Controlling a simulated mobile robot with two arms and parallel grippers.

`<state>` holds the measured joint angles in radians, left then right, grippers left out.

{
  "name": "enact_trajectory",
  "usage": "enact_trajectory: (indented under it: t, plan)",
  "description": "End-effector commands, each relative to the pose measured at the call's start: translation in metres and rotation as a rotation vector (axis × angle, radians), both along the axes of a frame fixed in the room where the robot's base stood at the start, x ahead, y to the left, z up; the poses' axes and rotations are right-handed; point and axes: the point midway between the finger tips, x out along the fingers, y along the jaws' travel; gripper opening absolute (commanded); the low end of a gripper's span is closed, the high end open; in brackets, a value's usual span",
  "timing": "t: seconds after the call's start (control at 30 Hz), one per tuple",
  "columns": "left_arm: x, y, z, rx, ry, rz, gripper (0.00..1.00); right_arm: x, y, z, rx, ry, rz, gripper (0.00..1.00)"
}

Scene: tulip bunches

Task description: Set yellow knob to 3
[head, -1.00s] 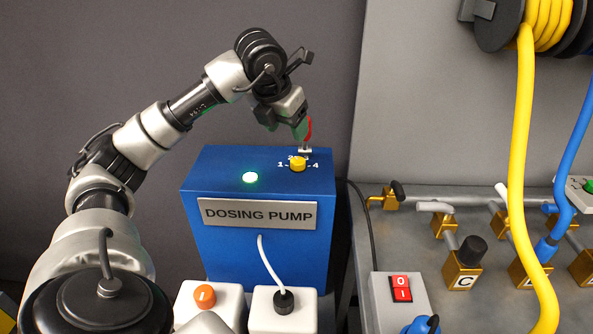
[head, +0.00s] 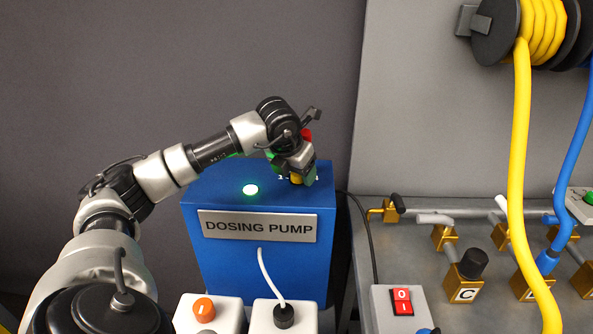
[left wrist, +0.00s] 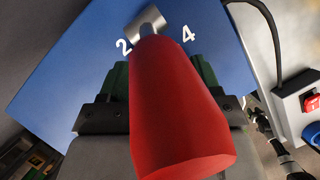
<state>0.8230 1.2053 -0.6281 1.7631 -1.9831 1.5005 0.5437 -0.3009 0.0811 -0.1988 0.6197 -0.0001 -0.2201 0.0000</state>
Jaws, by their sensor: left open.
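The yellow knob (head: 296,180) is on top of the blue dosing pump (head: 215,185), mostly covered by my left gripper (head: 293,171) in the head view. The gripper's green fingers are open and come down around the knob's place; I cannot tell whether they touch it. A red handle (head: 306,134) on a metal stem stands just behind the gripper. In the left wrist view this red handle (left wrist: 178,110) fills the middle, between the green fingers, and hides the knob. The numerals 2 (left wrist: 122,46) and 4 (left wrist: 188,33) show; the 3 and the knob's pointer are hidden.
White boxes (head: 282,318) stand in front. At the right are a red switch (head: 402,301), brass valves (head: 465,284) and a yellow hose (head: 518,170).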

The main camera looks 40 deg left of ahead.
Motion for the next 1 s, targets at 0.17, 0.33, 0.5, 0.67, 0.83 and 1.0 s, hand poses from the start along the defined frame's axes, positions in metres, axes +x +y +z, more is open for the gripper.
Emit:
enact_trajectory:
  t: [0.17, 0.33, 0.5, 0.67, 0.83, 1.0]
  plan:
    - [0.0000, -0.0001, -0.0001, 0.000, 0.000, 0.000, 0.60, 0.0002, 0.0002, -0.0001, 0.000, 0.000, 0.000, 0.48]
    - [-0.0001, -0.0001, 0.0001, 0.000, 0.000, 0.000, 0.34, 0.0002, 0.0005, -0.0001, 0.001, -0.001, 0.001, 0.48]
    - [-0.0002, 0.0000, 0.0001, 0.000, 0.000, -0.001, 0.14, 0.0004, 0.0007, -0.0001, 0.001, -0.001, 0.001, 0.48]
    - [-0.0003, 0.0007, -0.0009, -0.001, 0.002, -0.051, 0.14, 0.0004, 0.0009, -0.0028, 0.001, -0.001, 0.002, 0.48]
    - [-0.0001, 0.0024, -0.0009, -0.001, 0.002, -0.220, 0.14, 0.0005, 0.0012, -0.0066, 0.001, -0.001, 0.002, 0.48]
    - [0.0003, 0.0035, 0.0004, -0.001, 0.002, -0.389, 0.14, 0.0007, 0.0016, -0.0056, 0.002, -0.002, 0.001, 0.48]
